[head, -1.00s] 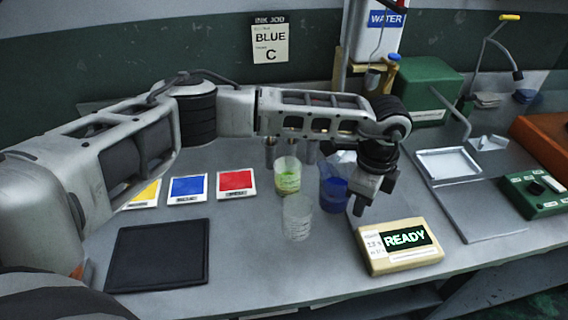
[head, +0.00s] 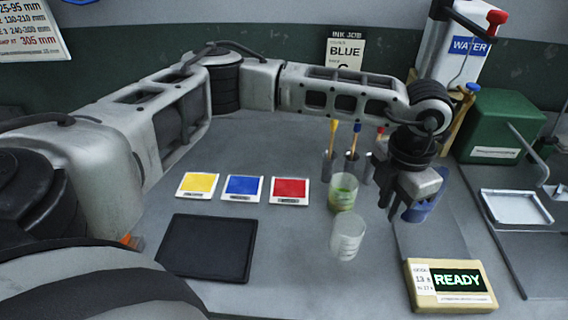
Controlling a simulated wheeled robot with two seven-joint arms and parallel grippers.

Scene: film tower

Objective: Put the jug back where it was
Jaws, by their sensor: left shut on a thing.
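The blue jug (head: 426,209) is at the right of centre, mostly hidden behind the fingers of my left gripper (head: 408,208). My left gripper points down and is shut on the jug. I cannot tell whether the jug touches the table or hangs just above it. My right gripper is not in view.
A clear beaker (head: 347,238) and a beaker with green liquid (head: 343,194) stand left of the jug. Metal holders with brushes (head: 352,165) stand behind. A READY display box (head: 450,287) is at front right. A black mat (head: 208,247) and yellow, blue and red cards (head: 290,190) lie left.

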